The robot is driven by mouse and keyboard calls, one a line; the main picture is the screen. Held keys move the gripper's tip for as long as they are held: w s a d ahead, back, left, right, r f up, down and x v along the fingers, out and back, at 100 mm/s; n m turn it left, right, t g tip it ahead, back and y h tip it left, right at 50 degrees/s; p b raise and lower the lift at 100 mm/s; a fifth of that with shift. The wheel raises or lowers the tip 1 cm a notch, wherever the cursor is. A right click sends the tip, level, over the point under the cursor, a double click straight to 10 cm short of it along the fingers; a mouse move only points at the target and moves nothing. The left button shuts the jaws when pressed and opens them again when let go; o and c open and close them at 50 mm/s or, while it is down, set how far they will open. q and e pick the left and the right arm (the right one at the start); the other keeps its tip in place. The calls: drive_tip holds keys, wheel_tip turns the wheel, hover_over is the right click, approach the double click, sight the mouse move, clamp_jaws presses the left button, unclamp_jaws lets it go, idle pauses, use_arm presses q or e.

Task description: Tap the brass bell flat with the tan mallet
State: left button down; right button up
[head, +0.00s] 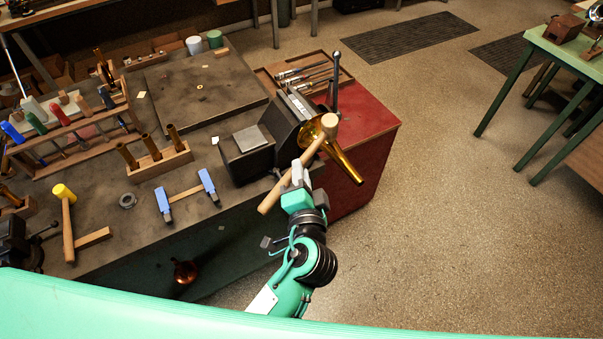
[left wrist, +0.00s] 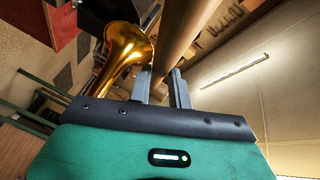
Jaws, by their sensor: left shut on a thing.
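The tan mallet (head: 288,182) is held by its handle in my left gripper (head: 299,172). Its pale head is up at the right, overlapping the brass bell (head: 345,165) in the head view; I cannot tell whether they touch. The bell is shiny gold, with its flare beside the black vise (head: 282,140) and its narrow end slanting down to the right. In the left wrist view, the mallet handle (left wrist: 187,35) runs between the two fingers of the gripper (left wrist: 162,82), and the bell (left wrist: 125,50) is left of it. The right gripper is not in view.
The grey workbench (head: 110,200) carries a tool rack, a yellow-headed mallet (head: 67,220), a blue-handled tool (head: 187,195) and a wooden block with brass tubes (head: 160,160). A tray of tools (head: 305,72) lies behind the vise. Open floor is at right; a green table (head: 560,50) stands beyond.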

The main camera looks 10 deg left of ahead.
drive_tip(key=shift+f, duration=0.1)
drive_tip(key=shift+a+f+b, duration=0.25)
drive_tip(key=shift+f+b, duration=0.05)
drive_tip(key=shift+b, duration=0.1)
idle(0.8)
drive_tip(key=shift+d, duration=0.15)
idle(0.5)
